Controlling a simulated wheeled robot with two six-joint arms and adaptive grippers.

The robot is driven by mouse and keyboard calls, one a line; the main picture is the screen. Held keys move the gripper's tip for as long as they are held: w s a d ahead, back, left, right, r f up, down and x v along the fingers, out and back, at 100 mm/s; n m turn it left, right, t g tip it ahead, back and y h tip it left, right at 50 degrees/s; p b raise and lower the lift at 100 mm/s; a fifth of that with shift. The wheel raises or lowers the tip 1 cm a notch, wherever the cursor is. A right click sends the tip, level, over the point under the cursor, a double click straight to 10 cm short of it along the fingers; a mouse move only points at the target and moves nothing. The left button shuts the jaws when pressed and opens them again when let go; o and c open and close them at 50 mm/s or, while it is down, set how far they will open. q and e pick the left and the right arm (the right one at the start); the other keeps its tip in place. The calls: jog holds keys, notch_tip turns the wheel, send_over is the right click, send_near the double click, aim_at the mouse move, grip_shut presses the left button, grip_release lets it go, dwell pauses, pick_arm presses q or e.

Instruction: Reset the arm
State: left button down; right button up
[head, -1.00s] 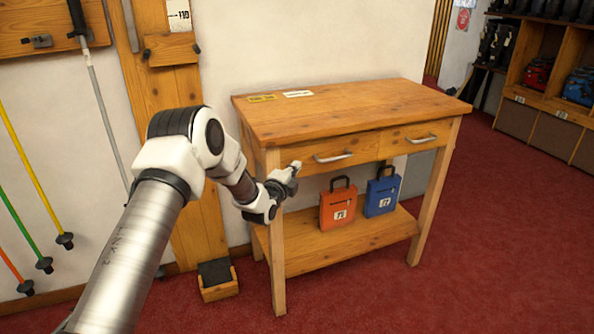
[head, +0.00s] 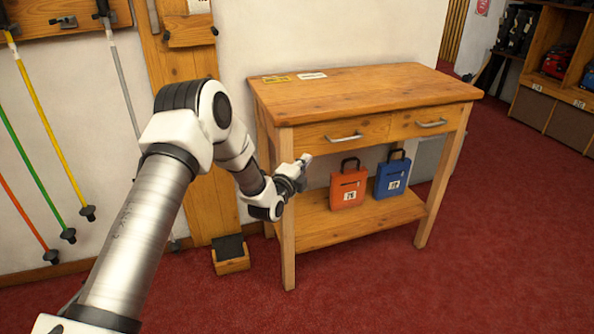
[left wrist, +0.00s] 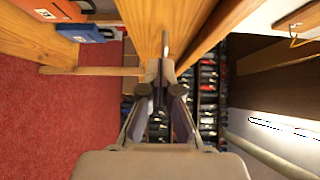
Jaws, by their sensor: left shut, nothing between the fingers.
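My left gripper (head: 303,162) is shut and empty. In the head view it is in front of the wooden bench's (head: 365,90) left end, below and left of the left drawer handle (head: 343,137), apart from it. Its closed fingers (left wrist: 162,72) fill the middle of the left wrist view, with a metal bar, probably the handle (left wrist: 165,42), beyond the tips. My left arm reaches in from the lower left with its elbow raised. My right gripper is not in view.
Both drawers look shut. An orange bag (head: 348,188) and a blue bag (head: 391,178) stand on the bench's lower shelf (head: 365,222). Ski poles (head: 50,130) hang on the wall at left. A small wooden box (head: 231,260) is on the floor. The red carpet at right is clear.

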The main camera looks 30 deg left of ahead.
pick_arm(q)
jog(key=s+d+f+g+h, duration=0.1)
jog(key=s+d+f+g, duration=0.3)
jog(key=s+d+f, duration=0.45)
jog(key=s+d+f+g+h, duration=0.25)
jog(key=s+d+f, duration=0.25)
jog(key=s+f, duration=0.6)
jog(key=s+d+f+n+g, duration=0.3)
jog(key=s+f+n+g, duration=0.25)
jog(key=s+f, duration=0.4)
jog(key=s+r+n+g+y, duration=0.15)
jog(key=s+n+g, duration=0.45)
jog(key=s+n, duration=0.9)
notch_tip(320, 180, up, 18)
jog(key=s+m+p, duration=0.2)
jog(key=m+p, duration=0.1)
jog(key=p, duration=1.6)
jog(key=shift+s+a+r, duration=0.2)
jog(key=shift+s+r, duration=0.05)
